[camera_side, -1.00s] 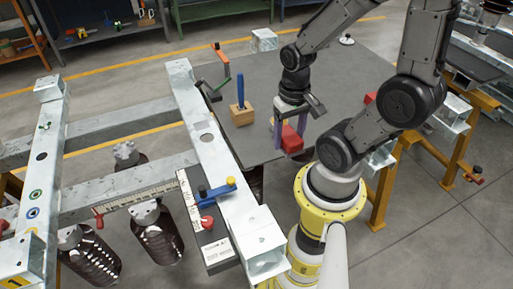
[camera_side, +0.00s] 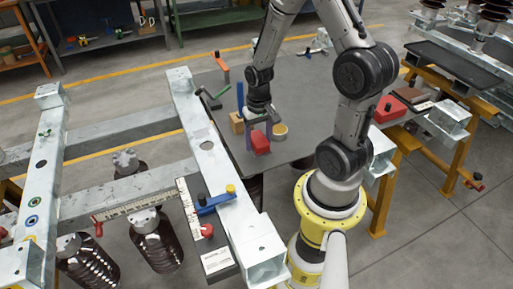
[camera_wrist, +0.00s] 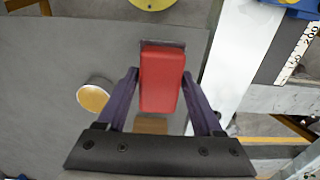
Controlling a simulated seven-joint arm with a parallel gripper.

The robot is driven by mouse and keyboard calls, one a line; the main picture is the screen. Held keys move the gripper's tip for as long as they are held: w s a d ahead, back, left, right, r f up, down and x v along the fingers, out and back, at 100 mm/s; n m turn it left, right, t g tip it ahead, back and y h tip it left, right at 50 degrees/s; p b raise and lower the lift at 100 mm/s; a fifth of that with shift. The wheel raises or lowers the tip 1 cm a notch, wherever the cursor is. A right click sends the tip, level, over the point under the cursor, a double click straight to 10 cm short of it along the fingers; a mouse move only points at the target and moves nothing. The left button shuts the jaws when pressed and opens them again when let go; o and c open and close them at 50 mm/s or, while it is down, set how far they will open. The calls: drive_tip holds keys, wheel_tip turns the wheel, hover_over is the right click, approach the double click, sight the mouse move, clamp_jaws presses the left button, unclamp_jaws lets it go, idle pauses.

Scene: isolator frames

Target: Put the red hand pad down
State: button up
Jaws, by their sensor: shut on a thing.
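The red hand pad (camera_side: 260,143) is a small red block. It is held between the purple fingers of my gripper (camera_side: 259,133), over the near part of the grey table top (camera_side: 310,72). In the wrist view the red pad (camera_wrist: 162,82) lies lengthwise between the two fingers of my gripper (camera_wrist: 160,100), which close on its sides. I cannot tell whether the pad touches the table.
A wooden block (camera_side: 236,122) with a blue peg stands just left of my gripper. A round tan-topped piece (camera_side: 280,131) stands close on the right. The galvanised beam (camera_side: 205,145) runs along the table's left edge. Another red block (camera_side: 389,108) lies far right.

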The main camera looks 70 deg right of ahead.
drive_tip(key=shift+w+d+f, duration=0.2)
drive_tip(key=shift+w+f, duration=0.1)
drive_tip(key=shift+f, duration=0.15)
drive_tip(key=shift+w+f, duration=0.1)
drive_tip(key=shift+f, duration=1.55)
drive_tip(key=shift+f, duration=0.15)
drive_tip(key=o, duration=1.2)
